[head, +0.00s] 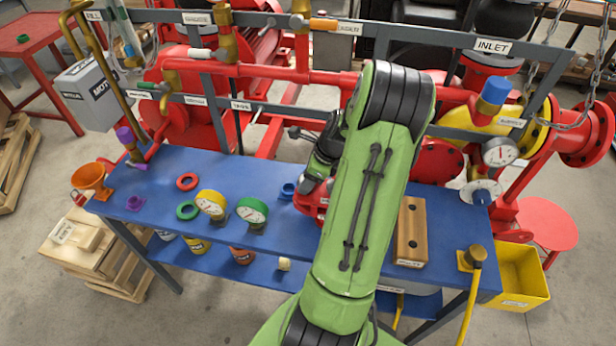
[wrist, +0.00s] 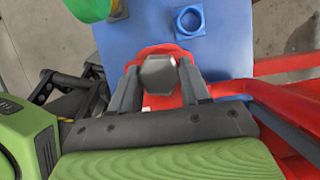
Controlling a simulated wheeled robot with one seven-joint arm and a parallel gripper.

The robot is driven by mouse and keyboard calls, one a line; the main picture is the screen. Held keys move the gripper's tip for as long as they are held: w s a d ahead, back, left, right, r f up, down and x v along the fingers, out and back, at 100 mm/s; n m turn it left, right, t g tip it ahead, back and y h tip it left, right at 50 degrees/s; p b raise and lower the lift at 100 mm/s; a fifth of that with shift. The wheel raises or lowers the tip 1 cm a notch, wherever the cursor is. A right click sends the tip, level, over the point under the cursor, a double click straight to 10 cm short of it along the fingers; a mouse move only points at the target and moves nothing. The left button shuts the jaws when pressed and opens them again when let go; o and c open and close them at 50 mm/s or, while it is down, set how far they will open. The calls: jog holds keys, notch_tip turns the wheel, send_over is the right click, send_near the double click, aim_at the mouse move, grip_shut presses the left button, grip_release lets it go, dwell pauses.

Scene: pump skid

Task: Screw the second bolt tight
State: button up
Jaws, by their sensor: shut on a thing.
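In the wrist view a grey hex bolt head (wrist: 158,74) stands between the two fingers of my gripper (wrist: 159,80), which is shut on it. The bolt sits over a red part (wrist: 150,50) on the blue bench. In the head view my green arm reaches across the bench and hides the bolt. The dark end of my gripper (head: 320,168) shows just left of the arm, over the red part (head: 311,203). How far the bolt is seated cannot be told. No other bolt can be made out clearly.
The blue bench (head: 160,168) carries a blue ring (head: 287,191), which also shows in the wrist view (wrist: 189,21), green (head: 252,211) and yellow (head: 211,204) gauges, and a drilled wooden block (head: 411,232). Red pipework (head: 275,72) stands close behind.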

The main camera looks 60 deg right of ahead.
jog(key=m+h, duration=0.1)
jog(key=m, duration=0.2)
jog(key=m+h, duration=0.1)
jog(key=m, duration=0.2)
jog(key=shift+a+m+h, duration=0.2)
jog(key=shift+m+h, duration=0.1)
jog(key=shift+m, duration=0.1)
jog(key=m+h, duration=0.1)
jog(key=m, duration=0.2)
jog(key=m+h, duration=0.1)
jog(key=m, duration=0.1)
jog(key=shift+d+m+g, duration=0.1)
jog(key=shift+m+g, duration=0.2)
jog(key=shift+g, duration=0.1)
jog(key=o, duration=1.1)
jog(key=shift+s+d, duration=0.1)
jog(key=shift+d, duration=0.05)
jog(key=shift+o, duration=0.2)
jog(key=shift+r, duration=0.1)
